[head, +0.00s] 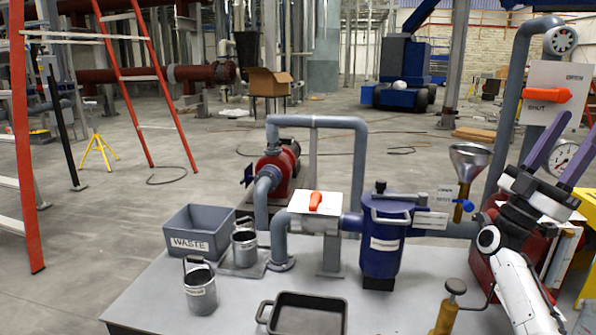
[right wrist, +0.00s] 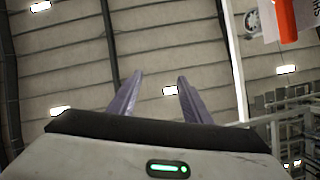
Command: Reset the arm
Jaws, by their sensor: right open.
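My right arm (head: 522,285) comes up from the lower right in the head view. Its right gripper (head: 568,150) is raised with its two purple fingers pointing up, near the white panel with an orange handle at the right edge. In the right wrist view the gripper (right wrist: 155,95) has its fingers apart with nothing between them, against the ceiling. The orange handle (right wrist: 284,20) shows at the top right there. My left gripper is not in view.
The grey table (head: 200,318) carries a WASTE bin (head: 190,243), small buckets (head: 200,290), a black tray (head: 290,319), a blue filter housing (head: 382,258) and a white panel with a red handle (head: 316,203). A funnel (head: 468,160) and gauge (head: 562,158) stand close to my right gripper.

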